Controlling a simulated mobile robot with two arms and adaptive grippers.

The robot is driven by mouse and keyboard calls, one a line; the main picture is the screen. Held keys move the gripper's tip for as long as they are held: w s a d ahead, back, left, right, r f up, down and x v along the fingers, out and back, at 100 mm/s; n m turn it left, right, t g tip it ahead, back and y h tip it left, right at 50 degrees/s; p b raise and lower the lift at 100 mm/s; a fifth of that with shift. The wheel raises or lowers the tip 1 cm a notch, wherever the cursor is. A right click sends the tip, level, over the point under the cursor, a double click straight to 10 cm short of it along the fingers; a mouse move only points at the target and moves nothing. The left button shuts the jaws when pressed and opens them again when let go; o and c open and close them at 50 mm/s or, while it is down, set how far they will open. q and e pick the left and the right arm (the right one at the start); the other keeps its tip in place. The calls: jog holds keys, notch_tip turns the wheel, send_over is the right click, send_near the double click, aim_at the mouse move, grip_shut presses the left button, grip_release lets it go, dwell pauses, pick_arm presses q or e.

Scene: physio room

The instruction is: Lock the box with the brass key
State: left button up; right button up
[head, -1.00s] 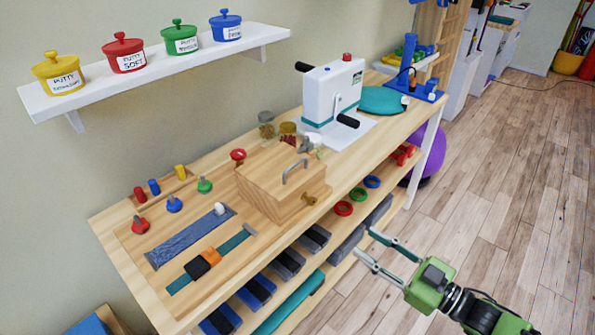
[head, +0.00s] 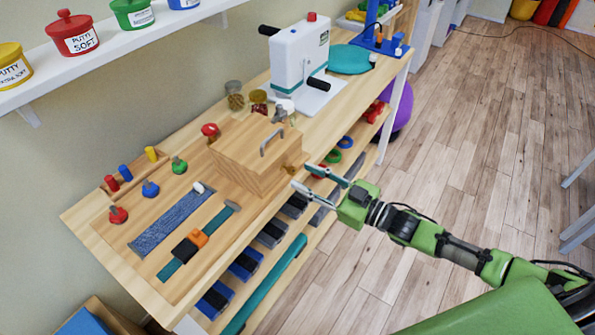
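The wooden box (head: 238,159) sits on the wooden bench with its lid down and a grey metal handle (head: 271,142) on top. A small brass piece (head: 290,169), which looks like the key, sticks out of the box's right-hand face. It is too small to tell how it is turned. My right gripper (head: 306,177) is open and empty, its two fingers apart and pointing left toward the brass piece. Its tips are just to the right of the piece, near the bench's front edge. I cannot tell whether they touch it. My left gripper is not in view.
The bench (head: 85,232) holds coloured pegs, fabric strips, jars and a white cranked machine (head: 299,55) behind the box. A lower shelf carries weights and rings. A wall shelf (head: 130,43) with putty tubs is upper left. Open floor lies right.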

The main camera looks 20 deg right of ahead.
aim_at(290, 170)
jog(key=shift+x, duration=1.7)
grip_shut()
jog(key=shift+n, duration=0.3)
jog(key=shift+f+n+b, duration=0.15)
jog(key=shift+n+b, duration=1.45)
jog(key=shift+n, duration=6.1)
